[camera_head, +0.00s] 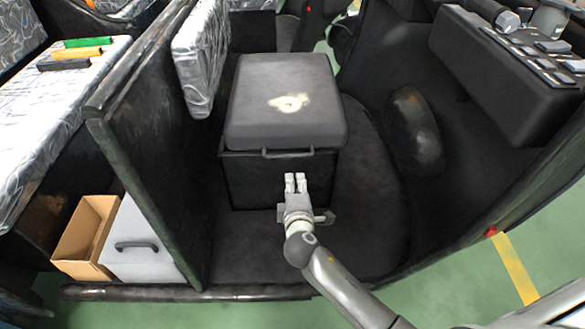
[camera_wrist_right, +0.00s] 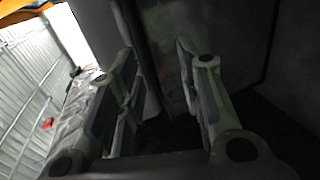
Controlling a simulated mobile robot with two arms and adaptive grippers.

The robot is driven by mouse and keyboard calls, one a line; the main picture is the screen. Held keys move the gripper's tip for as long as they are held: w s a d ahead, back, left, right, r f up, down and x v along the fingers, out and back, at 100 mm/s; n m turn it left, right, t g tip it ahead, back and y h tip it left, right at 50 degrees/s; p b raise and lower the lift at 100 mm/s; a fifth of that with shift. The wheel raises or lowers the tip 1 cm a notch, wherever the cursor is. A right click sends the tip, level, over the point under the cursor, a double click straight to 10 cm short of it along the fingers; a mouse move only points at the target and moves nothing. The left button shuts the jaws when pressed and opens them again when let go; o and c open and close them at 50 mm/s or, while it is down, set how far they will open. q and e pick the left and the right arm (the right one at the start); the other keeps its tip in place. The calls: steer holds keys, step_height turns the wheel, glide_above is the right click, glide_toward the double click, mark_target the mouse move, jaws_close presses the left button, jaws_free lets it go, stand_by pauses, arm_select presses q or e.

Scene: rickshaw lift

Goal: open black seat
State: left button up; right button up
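The black seat (camera_head: 285,90) is a dark grey, box-shaped seat in the middle of the head view, with a pale worn patch on top. Its lid lies flat and closed on the dark base (camera_head: 255,180). A bar handle (camera_head: 287,153) runs along the lid's front edge. My right gripper (camera_head: 295,178) is in front of the base, just below the handle in the picture, and does not appear to hold it. In the right wrist view its two fingers (camera_wrist_right: 160,85) stand apart with nothing seen between them. My left gripper is not in view.
A dark partition (camera_head: 150,150) stands left of the seat. Beyond it are a patterned bench (camera_head: 60,120), an open cardboard box (camera_head: 85,235) and a white drawer (camera_head: 145,245). A black console (camera_head: 510,75) is at the right. Dark floor lies around the seat.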

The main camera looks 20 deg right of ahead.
mark_target(293, 155)
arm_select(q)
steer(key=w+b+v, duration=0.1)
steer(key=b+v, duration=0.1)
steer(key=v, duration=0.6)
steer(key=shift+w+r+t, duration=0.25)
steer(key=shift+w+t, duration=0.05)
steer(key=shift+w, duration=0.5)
arm_select(e)
steer(key=shift+t, duration=0.4)
steer(key=shift+w+d+r, duration=0.2)
steer(key=shift+w+d, duration=0.3)
steer(key=shift+w, duration=1.3)
steer(key=shift+w+d+r, duration=0.15)
steer(key=shift+w+d, duration=0.35)
steer(key=shift+w, duration=1.3)
steer(key=shift+w+d+r, duration=0.2)
steer(key=shift+w+d, duration=0.3)
steer(key=shift+w, duration=1.3)
jaws_close()
